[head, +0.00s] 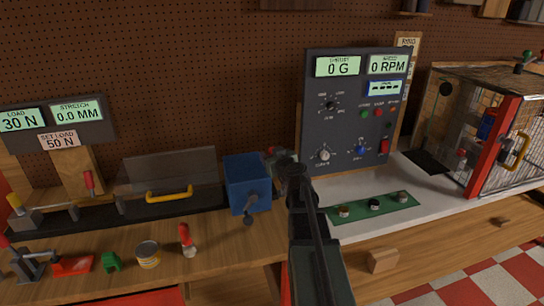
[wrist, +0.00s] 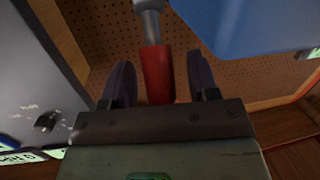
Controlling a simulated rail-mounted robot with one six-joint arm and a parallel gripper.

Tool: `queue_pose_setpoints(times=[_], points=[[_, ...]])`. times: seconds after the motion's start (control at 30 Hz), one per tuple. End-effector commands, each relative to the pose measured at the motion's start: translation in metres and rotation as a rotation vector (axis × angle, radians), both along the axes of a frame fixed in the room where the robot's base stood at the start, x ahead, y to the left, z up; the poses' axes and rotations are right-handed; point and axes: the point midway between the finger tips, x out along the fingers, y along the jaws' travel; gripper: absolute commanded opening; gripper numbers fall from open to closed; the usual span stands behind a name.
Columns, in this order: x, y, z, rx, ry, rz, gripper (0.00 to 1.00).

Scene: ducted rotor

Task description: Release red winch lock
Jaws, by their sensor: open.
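The red winch lock shows in the wrist view as a red grip (wrist: 157,75) on a grey metal shaft (wrist: 151,27). It lies between the two fingers of my gripper (wrist: 162,82), with a gap on either side. My gripper is open around it. The blue winch housing (wrist: 250,22) fills the wrist view's upper right.
The dark control panel (head: 350,120) with knobs and displays stands close to the right. A mesh cage (head: 495,130) is far right. A clear-covered pull rig (head: 165,175) and small tools are left.

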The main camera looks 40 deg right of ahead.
Motion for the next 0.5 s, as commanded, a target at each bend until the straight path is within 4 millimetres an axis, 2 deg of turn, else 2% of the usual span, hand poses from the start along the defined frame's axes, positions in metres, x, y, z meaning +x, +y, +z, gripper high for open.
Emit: queue_pose_setpoints(times=[0.17,0.5], points=[[-0.017,0.004,0.003,0.0,0.0,-0.001,0.55],[-0.095,0.018,0.014,-0.001,0.0,-0.002,0.55]])
